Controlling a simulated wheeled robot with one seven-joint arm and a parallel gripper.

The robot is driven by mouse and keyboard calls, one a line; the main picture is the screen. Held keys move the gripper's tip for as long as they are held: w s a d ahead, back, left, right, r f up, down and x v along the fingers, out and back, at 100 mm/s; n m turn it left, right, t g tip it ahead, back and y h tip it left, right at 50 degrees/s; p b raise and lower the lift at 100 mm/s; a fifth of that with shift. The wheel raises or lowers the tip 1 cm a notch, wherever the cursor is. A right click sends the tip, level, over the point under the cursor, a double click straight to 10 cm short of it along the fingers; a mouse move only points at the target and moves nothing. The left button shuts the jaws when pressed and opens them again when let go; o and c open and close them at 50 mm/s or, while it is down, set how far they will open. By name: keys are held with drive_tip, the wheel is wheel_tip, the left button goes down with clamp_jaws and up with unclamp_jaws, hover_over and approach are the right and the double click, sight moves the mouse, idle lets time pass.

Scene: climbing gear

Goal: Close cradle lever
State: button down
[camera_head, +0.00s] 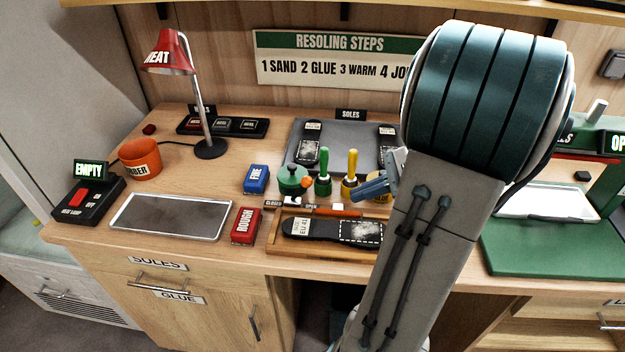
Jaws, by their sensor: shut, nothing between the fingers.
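The cradle (275,246) is a shallow wooden tray at the bench's front edge, holding a dark shoe sole (332,231). Behind its rear edge are small CLOSED (273,203) and OPEN (311,206) labels. An orange knob (307,182), which looks like the lever's end, stands above them, nearer the OPEN side; its stem is hard to make out. My gripper (358,191) is shut and empty, pointing left, to the right of the knob and apart from it. My arm hides the cradle's right end.
A green pot (292,180), a green-handled tool (323,180) and a yellow-handled tool (350,178) stand close behind the cradle. Blue FINE (256,179) and red ROUGH (244,226) blocks lie to its left. A lamp (208,149) stands farther back left.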

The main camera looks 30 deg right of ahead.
drive_tip(key=d+m+t, duration=0.1)
drive_tip(key=d, duration=0.1)
drive_tip(key=d+m+t, duration=0.1)
drive_tip(key=d, duration=0.1)
drive_tip(key=s+d+f+m+t+b, duration=0.1)
drive_tip(key=d, duration=0.1)
drive_tip(key=shift+m, duration=0.4)
drive_tip(key=shift+a, duration=0.1)
approach(301, 190)
wheel_tip(301, 190, down, 3)
drive_tip(key=shift+w+f, duration=0.15)
drive_tip(key=shift+f, duration=0.1)
drive_tip(key=shift+w+a+r, duration=0.75)
drive_tip(key=shift+w+a, duration=0.2)
drive_tip(key=shift+w, duration=0.05)
drive_tip(key=shift+w+a+r, duration=0.1)
drive_tip(key=shift+w+a, duration=0.1)
drive_tip(key=shift+r+p, duration=0.1)
drive_tip(key=shift+p, duration=0.25)
